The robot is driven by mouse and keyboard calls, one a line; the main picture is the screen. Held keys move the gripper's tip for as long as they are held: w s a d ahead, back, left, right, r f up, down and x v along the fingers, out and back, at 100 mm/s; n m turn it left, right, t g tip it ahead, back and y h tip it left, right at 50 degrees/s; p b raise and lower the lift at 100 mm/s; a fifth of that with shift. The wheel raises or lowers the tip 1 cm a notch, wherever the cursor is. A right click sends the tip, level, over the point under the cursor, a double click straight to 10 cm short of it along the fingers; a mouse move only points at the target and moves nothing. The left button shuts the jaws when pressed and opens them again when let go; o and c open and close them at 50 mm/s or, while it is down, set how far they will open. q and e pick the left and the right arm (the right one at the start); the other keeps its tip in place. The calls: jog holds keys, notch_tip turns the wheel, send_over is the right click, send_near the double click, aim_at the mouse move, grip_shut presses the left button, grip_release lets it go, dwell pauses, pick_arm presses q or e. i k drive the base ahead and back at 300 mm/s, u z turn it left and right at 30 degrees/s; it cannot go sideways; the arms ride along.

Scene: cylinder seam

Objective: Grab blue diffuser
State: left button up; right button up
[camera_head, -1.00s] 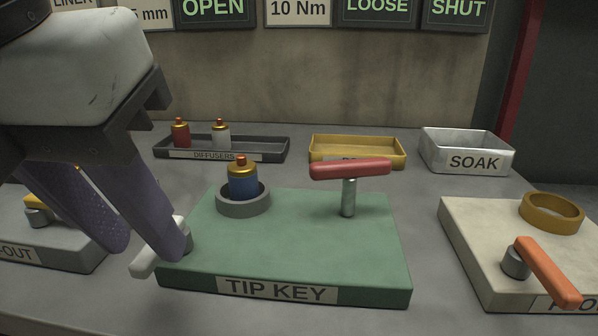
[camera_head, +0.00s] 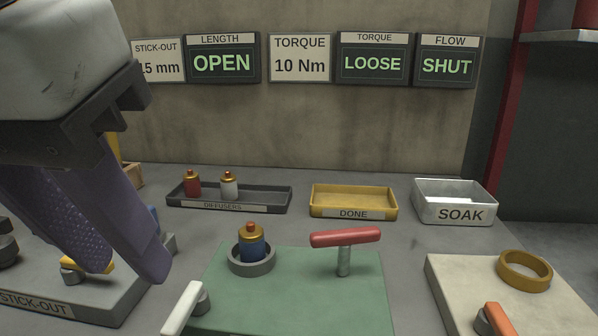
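The blue diffuser (camera_head: 251,246), with a gold collar and red tip, stands upright in a grey ring (camera_head: 251,267) on the green block (camera_head: 290,300).
A red T-handle (camera_head: 345,238) stands right of the diffuser; a white lever (camera_head: 184,308) is at the block's left. Behind are the diffusers tray (camera_head: 270,198) with red and white diffusers, the yellow DONE tray (camera_head: 352,213) and the SOAK tray (camera_head: 455,215). Stick-out block (camera_head: 60,308) lies left.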

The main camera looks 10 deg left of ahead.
aim_at(252, 244)
jog(key=k, duration=1)
